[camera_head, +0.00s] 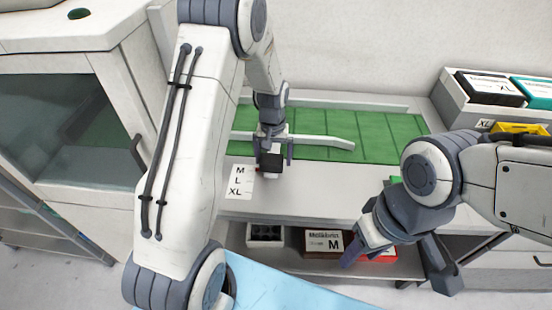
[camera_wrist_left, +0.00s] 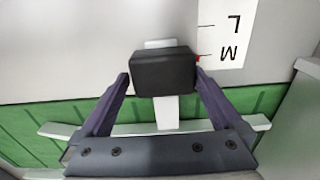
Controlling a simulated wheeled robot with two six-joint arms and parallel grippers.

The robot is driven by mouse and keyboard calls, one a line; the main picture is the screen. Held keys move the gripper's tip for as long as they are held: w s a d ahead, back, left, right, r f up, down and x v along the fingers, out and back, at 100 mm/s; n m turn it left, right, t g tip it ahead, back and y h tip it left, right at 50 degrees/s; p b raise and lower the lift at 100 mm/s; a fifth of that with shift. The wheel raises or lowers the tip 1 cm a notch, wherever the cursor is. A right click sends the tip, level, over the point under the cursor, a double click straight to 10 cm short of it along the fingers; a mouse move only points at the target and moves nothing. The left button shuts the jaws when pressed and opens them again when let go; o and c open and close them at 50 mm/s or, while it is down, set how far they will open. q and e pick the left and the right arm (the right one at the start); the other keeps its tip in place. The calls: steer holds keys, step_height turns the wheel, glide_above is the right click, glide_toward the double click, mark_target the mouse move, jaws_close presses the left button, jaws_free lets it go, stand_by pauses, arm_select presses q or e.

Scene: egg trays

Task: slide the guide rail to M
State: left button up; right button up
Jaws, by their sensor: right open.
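The guide rail (camera_head: 335,142) is a white bar across the green conveyor belt; it also shows in the left wrist view (camera_wrist_left: 60,130). Its black handle block (camera_wrist_left: 163,73) sits between the fingers of my left gripper (camera_wrist_left: 162,78), which press on both of its sides. A white scale card (camera_head: 239,182) with M, L and XL lies beside the handle. A small red pointer (camera_wrist_left: 198,59) at the handle's side is level with the M mark (camera_wrist_left: 229,53), or very near it. My right gripper (camera_head: 398,274) is open and empty in front of the counter.
A shelf below the counter (camera_head: 330,200) holds a dark egg tray (camera_head: 265,233) and a box labelled M (camera_head: 324,242). A bin (camera_head: 455,100) with XL and other boxes stands at the right. A glass-fronted cabinet (camera_head: 110,65) stands at the left.

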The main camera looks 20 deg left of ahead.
arm_select(q)
step_height(320, 180, up, 10)
steer(key=b, duration=0.1)
steer(key=shift+r, duration=0.25)
arm_select(e)
steer(key=shift+s+a+f, duration=0.1)
steer(key=shift+f, duration=0.35)
